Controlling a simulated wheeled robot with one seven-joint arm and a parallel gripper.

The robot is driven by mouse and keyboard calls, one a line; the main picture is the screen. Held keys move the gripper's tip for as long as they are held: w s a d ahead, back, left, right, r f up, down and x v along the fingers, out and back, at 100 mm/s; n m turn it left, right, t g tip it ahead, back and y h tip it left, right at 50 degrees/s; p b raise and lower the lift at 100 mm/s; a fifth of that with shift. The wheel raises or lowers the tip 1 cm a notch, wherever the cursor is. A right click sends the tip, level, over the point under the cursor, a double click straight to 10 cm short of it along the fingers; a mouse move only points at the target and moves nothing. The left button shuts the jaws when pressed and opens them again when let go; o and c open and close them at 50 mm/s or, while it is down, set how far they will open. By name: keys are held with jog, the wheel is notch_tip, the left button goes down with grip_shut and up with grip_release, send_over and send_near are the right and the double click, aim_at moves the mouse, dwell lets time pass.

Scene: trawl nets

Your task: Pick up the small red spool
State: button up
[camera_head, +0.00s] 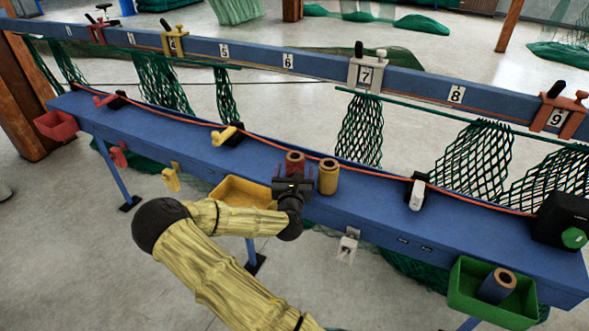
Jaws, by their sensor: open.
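The small red spool (295,160) stands upright on the blue bench, with its brown hollow top showing. My gripper (293,183) is open at the near side of the spool and hides its lower part. I cannot tell whether the fingers reach around the spool or touch it. A yellow spool (328,177) stands upright close to the right of the red spool and my gripper.
The long blue bench (375,200) has clear stretches on both sides. A yellow bin (226,188) hangs at its front edge by my arm. A green bin (470,307) holds a blue spool (496,286). Clamps, an orange line and green nets run behind.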

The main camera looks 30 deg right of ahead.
jog(key=x, duration=0.2)
jog(key=shift+w+d, duration=0.15)
jog(key=shift+w, duration=0.1)
jog(key=shift+c, duration=0.2)
jog(key=c, duration=1.1)
